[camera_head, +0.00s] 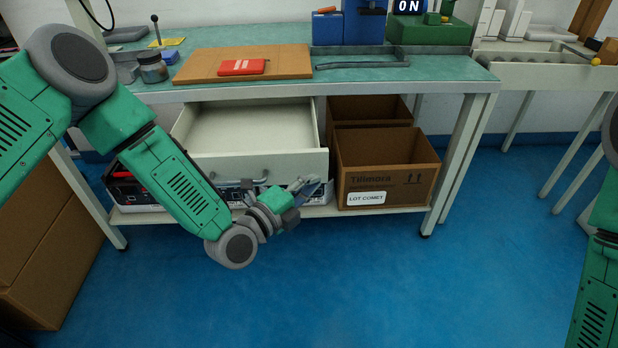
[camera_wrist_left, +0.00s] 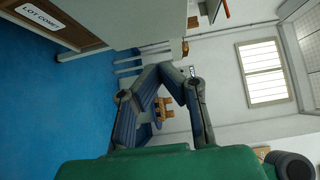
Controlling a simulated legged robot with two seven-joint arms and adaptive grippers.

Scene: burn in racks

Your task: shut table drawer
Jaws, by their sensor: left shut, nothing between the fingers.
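The table drawer (camera_head: 250,163) is pulled out beneath the green-topped table (camera_head: 290,90). It looks empty, with a grey handle (camera_head: 240,182) on its pale front. My left gripper (camera_head: 314,188) is in front of the drawer's lower right part, with its fingers shut and empty. I cannot tell whether it touches the drawer front. In the left wrist view the fingers (camera_wrist_left: 172,72) meet, and a pale panel, probably the drawer front, is at the upper left. My right gripper is out of view; only part of my right arm shows at the right edge.
Cardboard boxes, one labelled LOT COMET (camera_head: 385,175), stand on the lower shelf (camera_head: 222,216) right of the drawer. A wooden board (camera_head: 285,62) with a red item (camera_head: 241,67) lies on the tabletop. Blue floor in front is clear.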

